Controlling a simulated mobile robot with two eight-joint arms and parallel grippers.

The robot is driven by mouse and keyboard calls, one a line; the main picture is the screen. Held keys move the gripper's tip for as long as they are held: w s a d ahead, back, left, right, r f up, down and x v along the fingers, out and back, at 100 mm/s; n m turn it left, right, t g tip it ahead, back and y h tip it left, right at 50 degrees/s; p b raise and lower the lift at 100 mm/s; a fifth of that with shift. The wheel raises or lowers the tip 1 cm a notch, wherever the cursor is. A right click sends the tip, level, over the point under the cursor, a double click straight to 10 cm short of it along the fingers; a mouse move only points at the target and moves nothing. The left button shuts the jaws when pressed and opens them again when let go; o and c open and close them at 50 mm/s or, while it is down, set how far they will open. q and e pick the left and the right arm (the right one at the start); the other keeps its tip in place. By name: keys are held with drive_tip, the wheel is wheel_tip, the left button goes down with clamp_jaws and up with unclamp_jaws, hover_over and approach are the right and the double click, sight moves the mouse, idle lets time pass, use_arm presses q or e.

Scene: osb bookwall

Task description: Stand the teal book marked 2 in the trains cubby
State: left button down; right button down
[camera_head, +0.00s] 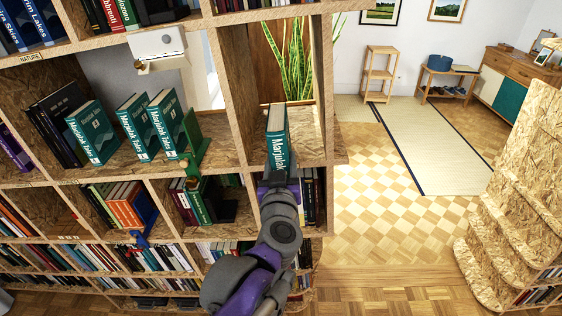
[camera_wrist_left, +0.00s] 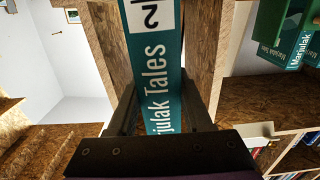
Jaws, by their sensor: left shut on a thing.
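The teal book (camera_head: 277,135) stands roughly upright at the open cubby (camera_head: 305,135) on the right end of the bookwall. A plant shows behind it. In the left wrist view the book (camera_wrist_left: 155,60) shows a white label with a 2 and the words "Marjulak Tales". My left gripper (camera_head: 278,178) is shut on its lower spine, with one finger on each side (camera_wrist_left: 160,112). Whether the book's base touches the cubby floor is hidden. No trains label is readable. My right gripper is not in view.
Left of the upright divider (camera_head: 232,90), several similar teal books (camera_head: 92,135) lean beside a green bookend (camera_head: 194,145). A NATURE label (camera_head: 30,57) marks the shelf edge above. Filled shelves lie below. The cubby floor right of the held book is clear. Open floor (camera_head: 400,225) lies to the right.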

use_arm(q)
drive_tip(key=shift+w, duration=2.45)
drive_tip(key=shift+w+b, duration=0.4)
drive_tip(key=shift+w, duration=2.25)
drive_tip(key=w, duration=1)
drive_tip(key=shift+w+p, duration=0.3)
drive_tip(key=shift+w, duration=0.1)
drive_tip(key=shift+f, duration=0.25)
drive_tip(key=shift+s+r, duration=0.1)
drive_tip(key=shift+c, duration=1.2)
unclamp_jaws()
